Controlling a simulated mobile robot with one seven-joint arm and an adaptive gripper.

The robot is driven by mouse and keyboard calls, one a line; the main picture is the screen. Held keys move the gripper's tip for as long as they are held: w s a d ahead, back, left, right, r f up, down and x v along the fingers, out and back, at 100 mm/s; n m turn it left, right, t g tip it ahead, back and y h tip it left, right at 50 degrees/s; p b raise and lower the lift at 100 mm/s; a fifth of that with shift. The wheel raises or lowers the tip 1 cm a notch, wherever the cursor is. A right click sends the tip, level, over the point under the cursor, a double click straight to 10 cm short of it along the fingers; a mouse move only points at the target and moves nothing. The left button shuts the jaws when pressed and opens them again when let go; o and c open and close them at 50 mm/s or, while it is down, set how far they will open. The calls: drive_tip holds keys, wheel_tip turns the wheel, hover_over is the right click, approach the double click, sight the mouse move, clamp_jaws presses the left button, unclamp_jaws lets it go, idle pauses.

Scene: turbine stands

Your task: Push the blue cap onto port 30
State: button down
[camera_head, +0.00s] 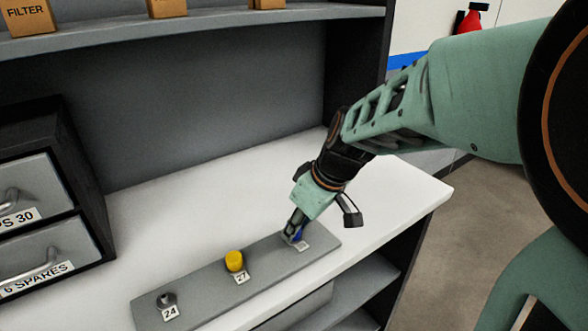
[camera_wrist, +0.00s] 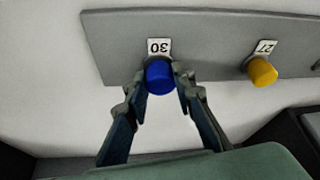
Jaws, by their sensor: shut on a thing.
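The blue cap (camera_wrist: 159,77) is between the fingers of my gripper (camera_wrist: 159,88) in the wrist view, directly by the label 30 (camera_wrist: 159,47). My gripper is shut on it. In the head view, my gripper (camera_head: 294,238) reaches down to the right end of the grey port plate (camera_head: 206,291), and only a little of the blue cap (camera_head: 298,236) shows. The cap hides port 30, so I cannot tell whether it is fully seated.
A yellow cap (camera_head: 235,261) sits at port 27. Port 24 (camera_head: 167,299) is a bare grey stub at the left. A drawer unit (camera_head: 45,215) stands at the left on the white bench (camera_head: 400,195). A shelf (camera_head: 200,28) with boxes is above.

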drive_tip(key=shift+s+d+f, duration=0.1)
drive_tip(key=shift+s+f, duration=0.2)
drive_tip(key=shift+f, duration=0.25)
drive_tip(key=c, duration=2)
unclamp_jaws()
drive_tip(key=shift+o, duration=1.3)
drive_tip(key=shift+w+f, duration=0.1)
drive_tip(key=shift+w, duration=0.05)
drive_tip(key=shift+o, duration=0.8)
drive_tip(key=shift+w, duration=0.1)
drive_tip(key=shift+r, duration=0.2)
drive_tip(key=shift+o, duration=0.9)
drive_tip(key=shift+r, duration=0.15)
drive_tip(key=p+v, duration=0.3)
drive_tip(key=v, duration=0.4)
drive_tip(key=shift+p, duration=0.3)
